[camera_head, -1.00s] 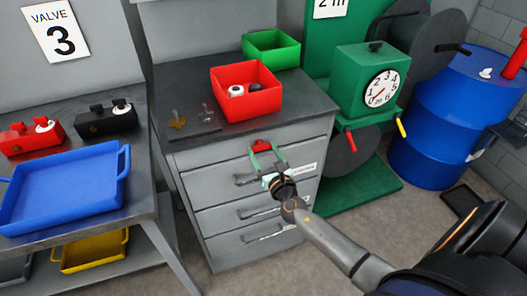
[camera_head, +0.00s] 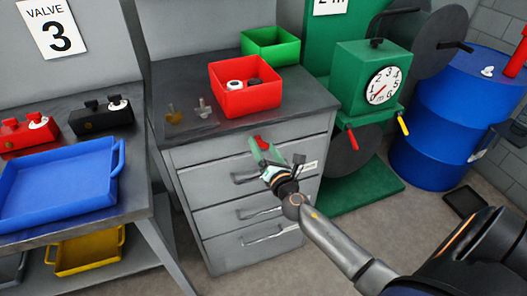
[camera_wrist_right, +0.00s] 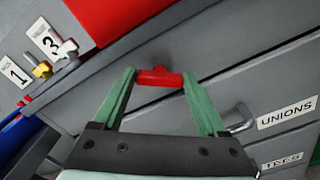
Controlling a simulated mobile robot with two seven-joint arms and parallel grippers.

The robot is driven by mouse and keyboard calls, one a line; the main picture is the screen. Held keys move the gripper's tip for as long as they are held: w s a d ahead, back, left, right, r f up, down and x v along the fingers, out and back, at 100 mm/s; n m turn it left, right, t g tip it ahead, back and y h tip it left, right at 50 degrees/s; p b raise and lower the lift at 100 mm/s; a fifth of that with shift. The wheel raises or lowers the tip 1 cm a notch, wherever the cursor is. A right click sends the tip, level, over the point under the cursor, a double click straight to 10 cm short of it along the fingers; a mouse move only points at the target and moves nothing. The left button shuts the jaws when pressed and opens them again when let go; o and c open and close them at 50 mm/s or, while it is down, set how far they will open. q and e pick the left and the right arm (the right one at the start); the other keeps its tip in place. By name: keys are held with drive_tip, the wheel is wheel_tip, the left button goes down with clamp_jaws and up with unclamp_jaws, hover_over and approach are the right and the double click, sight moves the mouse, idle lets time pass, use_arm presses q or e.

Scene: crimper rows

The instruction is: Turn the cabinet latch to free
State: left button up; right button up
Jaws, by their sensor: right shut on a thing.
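The red cabinet latch (camera_head: 261,139) is at the top of the grey cabinet's (camera_head: 215,158) front, above the top drawer handle. My right gripper (camera_head: 263,147) is shut on it, and its fingers partly hide it in the head view. In the right wrist view the latch (camera_wrist_right: 158,77) spans between the two green fingertips (camera_wrist_right: 158,76), and its bar lies at a slant to the drawer edges. My left gripper is not in view.
A red bin (camera_head: 246,98) and two small valve pieces (camera_head: 203,107) are on the cabinet top. A labelled drawer handle (camera_wrist_right: 241,118) is close to the right finger. A green gauge stand (camera_head: 365,85) is to the right, and a bench with a blue tray (camera_head: 60,190) to the left.

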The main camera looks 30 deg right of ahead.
drive_tip(key=m+b, duration=0.1)
drive_tip(key=m, duration=0.1)
drive_tip(key=m+b, duration=0.1)
drive_tip(key=m, duration=0.2)
drive_tip(key=shift+f+m, duration=0.2)
drive_tip(key=shift+m, duration=0.1)
drive_tip(key=m, duration=0.5)
drive_tip(key=shift+d+b, duration=0.1)
drive_tip(key=shift+b, duration=0.25)
drive_tip(key=shift+m, duration=0.4)
drive_tip(key=o, duration=1.3)
drive_tip(key=shift+s, duration=0.1)
drive_tip(key=b+v, duration=0.1)
drive_tip(key=v, duration=1.1)
